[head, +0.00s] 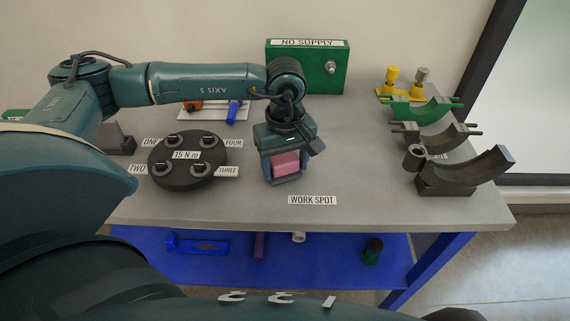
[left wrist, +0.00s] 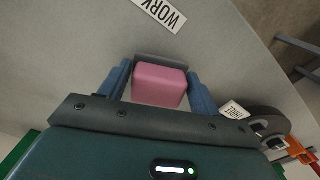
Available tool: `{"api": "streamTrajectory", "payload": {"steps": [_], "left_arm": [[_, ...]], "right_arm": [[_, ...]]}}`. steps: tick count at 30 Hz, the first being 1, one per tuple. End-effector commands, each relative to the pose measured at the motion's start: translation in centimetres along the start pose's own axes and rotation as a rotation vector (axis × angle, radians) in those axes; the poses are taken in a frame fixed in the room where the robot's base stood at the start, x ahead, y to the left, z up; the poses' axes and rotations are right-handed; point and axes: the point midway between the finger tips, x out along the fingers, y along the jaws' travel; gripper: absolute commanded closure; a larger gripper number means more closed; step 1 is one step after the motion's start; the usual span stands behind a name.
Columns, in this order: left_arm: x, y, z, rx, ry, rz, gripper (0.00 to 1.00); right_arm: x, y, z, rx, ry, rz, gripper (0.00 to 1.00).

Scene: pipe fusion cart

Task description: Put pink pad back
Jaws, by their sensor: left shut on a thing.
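The pink pad (head: 286,163) is a small pink block between the fingers of my left gripper (head: 285,176). In the left wrist view the pad (left wrist: 160,85) sits between the two blue-grey fingers of the left gripper (left wrist: 160,82), with a grey strip along its far edge. The left gripper is shut on it, above the grey table (head: 260,211), behind and left of the WORK SPOT label (head: 312,199). I cannot tell how high the pad is above the table. My right gripper is not in view.
A dark round disc (head: 187,166) with several knobs stands left of the gripper. A green NO SUPPLY box (head: 307,68) is behind. Curved green (head: 420,112) and grey (head: 470,172) pieces stand at the right. The table between gripper and curved pieces is clear.

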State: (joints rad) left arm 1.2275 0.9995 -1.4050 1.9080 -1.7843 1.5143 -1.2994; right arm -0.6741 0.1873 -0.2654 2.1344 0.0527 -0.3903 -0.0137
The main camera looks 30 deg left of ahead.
Motion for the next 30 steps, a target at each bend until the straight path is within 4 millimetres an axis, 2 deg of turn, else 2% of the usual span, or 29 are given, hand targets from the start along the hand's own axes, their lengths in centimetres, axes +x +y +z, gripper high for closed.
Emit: {"api": "streamTrajectory", "payload": {"steps": [3,13,14,15,21,30], "left_arm": [[1.00,-0.01,0.01,0.000,0.000,0.000,0.62],[1.51,0.01,0.00,-0.001,0.000,0.001,0.62],[1.30,0.01,-0.01,-0.001,0.000,0.001,0.35],[1.27,0.00,-0.01,-0.001,0.000,0.001,0.31],[1.25,0.00,-0.01,-0.001,0.000,0.001,0.15],[0.85,0.00,-0.03,-0.001,0.000,0.001,0.15]], "right_arm": [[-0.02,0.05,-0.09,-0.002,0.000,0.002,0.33],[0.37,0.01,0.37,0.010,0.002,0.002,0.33],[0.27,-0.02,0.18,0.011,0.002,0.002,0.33],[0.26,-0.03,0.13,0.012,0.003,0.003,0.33],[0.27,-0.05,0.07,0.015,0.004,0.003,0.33],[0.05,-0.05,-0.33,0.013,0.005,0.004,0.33]]}}
